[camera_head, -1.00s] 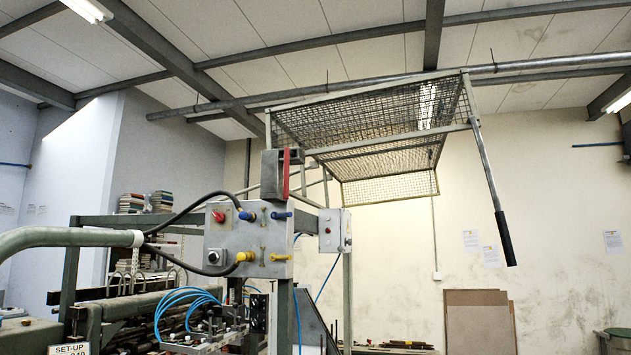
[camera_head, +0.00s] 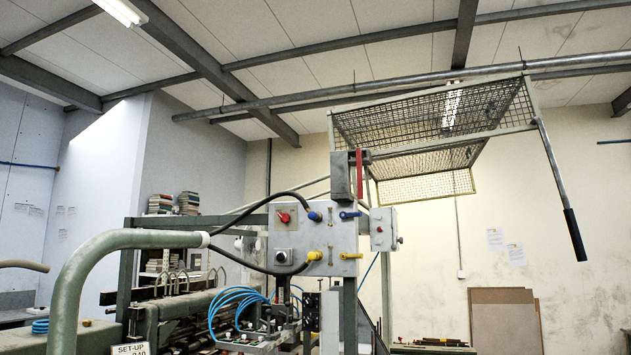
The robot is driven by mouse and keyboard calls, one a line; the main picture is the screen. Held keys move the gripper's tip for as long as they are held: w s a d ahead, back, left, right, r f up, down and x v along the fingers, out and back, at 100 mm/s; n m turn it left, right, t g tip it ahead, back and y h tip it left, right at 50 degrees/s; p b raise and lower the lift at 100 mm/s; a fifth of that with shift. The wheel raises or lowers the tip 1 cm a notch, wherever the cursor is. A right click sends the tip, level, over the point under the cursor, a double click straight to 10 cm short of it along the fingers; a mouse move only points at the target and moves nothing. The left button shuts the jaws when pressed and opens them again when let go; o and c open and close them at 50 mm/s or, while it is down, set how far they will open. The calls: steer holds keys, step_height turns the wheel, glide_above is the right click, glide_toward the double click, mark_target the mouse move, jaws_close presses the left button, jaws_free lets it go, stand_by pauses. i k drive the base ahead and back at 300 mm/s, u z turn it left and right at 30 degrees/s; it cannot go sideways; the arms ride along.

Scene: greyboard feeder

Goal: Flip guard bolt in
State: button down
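The mesh guard (camera_head: 432,140) is raised high above the machine, tilted, with a long black-handled bar (camera_head: 562,190) hanging from its right end. Near the guard's left end, a grey block (camera_head: 341,177) with an upright red strip (camera_head: 359,174) stands above the control panel (camera_head: 315,240). I cannot tell for sure which small part is the guard bolt. My gripper is not in view.
The panel carries red, blue and yellow knobs or levers. A thick green pipe (camera_head: 70,290) curves across the lower left foreground. Blue hoses (camera_head: 235,300) and a metal fixture (camera_head: 265,338) lie below the panel. Brown boards (camera_head: 503,320) lean on the back wall.

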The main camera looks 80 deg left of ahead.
mark_target(360, 155)
steer(key=k, duration=0.6)
steer(key=u, duration=1.65)
steer(key=i, duration=0.5)
